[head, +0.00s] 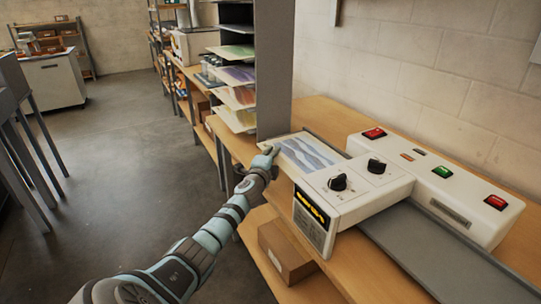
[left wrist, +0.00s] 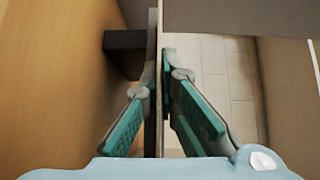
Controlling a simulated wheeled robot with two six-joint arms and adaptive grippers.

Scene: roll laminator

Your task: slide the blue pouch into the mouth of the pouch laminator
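The blue pouch (head: 308,153), a flat pale sheet with blue-grey wavy bands, lies at the infeed side of the white pouch laminator (head: 362,185). Its near right edge is close to the laminator's body; whether it is inside the mouth I cannot tell, as the mouth is hidden. My left gripper (head: 269,156) is at the pouch's left edge. In the left wrist view the two teal fingers (left wrist: 160,75) close from both sides on a thin sheet seen edge-on, the pouch (left wrist: 160,115). My right gripper is not in view.
A tall grey rack (head: 272,70) with several coloured sheets stands just behind the pouch. A grey outfeed tray (head: 430,250) extends from the laminator toward the front right. A cardboard box (head: 285,252) sits on the shelf under the wooden bench (head: 385,283). The floor at left is open.

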